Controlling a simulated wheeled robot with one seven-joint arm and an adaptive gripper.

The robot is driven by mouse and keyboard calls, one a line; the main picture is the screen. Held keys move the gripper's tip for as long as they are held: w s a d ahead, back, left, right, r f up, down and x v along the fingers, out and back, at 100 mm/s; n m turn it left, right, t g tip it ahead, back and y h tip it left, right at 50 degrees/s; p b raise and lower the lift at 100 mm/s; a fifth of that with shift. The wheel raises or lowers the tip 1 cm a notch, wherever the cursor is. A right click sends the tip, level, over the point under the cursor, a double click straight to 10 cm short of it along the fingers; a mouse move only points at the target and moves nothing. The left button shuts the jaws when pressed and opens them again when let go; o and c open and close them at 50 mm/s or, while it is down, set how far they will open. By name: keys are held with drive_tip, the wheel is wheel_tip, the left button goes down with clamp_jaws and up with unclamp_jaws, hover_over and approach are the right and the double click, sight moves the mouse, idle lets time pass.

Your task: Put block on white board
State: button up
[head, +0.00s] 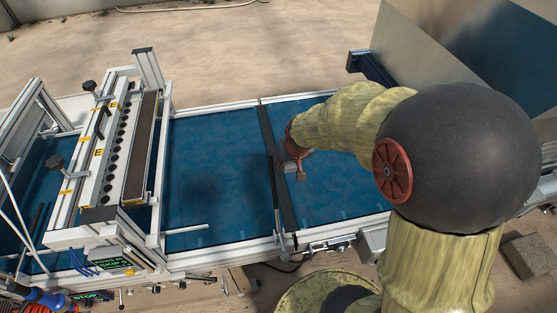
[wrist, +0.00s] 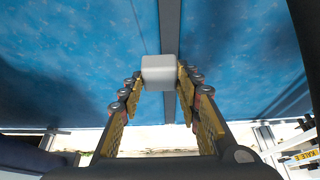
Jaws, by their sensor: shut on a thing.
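My gripper (wrist: 160,84) is shut on a light grey block (wrist: 158,72), which sits between its two fingertips in the wrist view. The gripper (head: 297,166) also shows in the head view, small and partly covered by my arm, beside the dark crossbar over the blue belt. The block cannot be made out clearly in the head view. Its height above the belt is hard to tell. I cannot pick out a white board in either view.
The blue belt (head: 215,165) is bare left of the dark crossbar (head: 275,165). A seeder unit with a perforated rail (head: 112,150) stands at the left. A metal hopper (head: 430,50) rises at the upper right. A brownish block (head: 527,256) lies on the floor at the right.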

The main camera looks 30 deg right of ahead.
drive_tip(key=w+f+b, duration=0.1)
drive_tip(key=w+f, duration=0.1)
drive_tip(key=w, duration=0.1)
drive_tip(key=w+f+b, duration=0.1)
drive_tip(key=w+f, duration=0.2)
drive_tip(key=w+d+f+b, duration=0.1)
drive_tip(key=w+f, duration=0.1)
drive_tip(key=w, duration=0.1)
drive_tip(key=shift+w+f, duration=0.3)
drive_tip(key=shift+w, duration=0.05)
drive_tip(key=shift+w+f, duration=0.15)
drive_tip(key=shift+f, duration=0.1)
drive_tip(key=shift+w+d+f+b, duration=0.15)
drive_tip(key=shift+f+b, duration=0.4)
drive_tip(key=shift+f, duration=0.3)
drive_tip(key=shift+w+a+f+b, duration=0.1)
drive_tip(key=shift+f+b, duration=0.45)
drive_tip(key=shift+f, duration=0.3)
drive_tip(key=shift+f, duration=0.3)
drive_tip(key=o, duration=1.3)
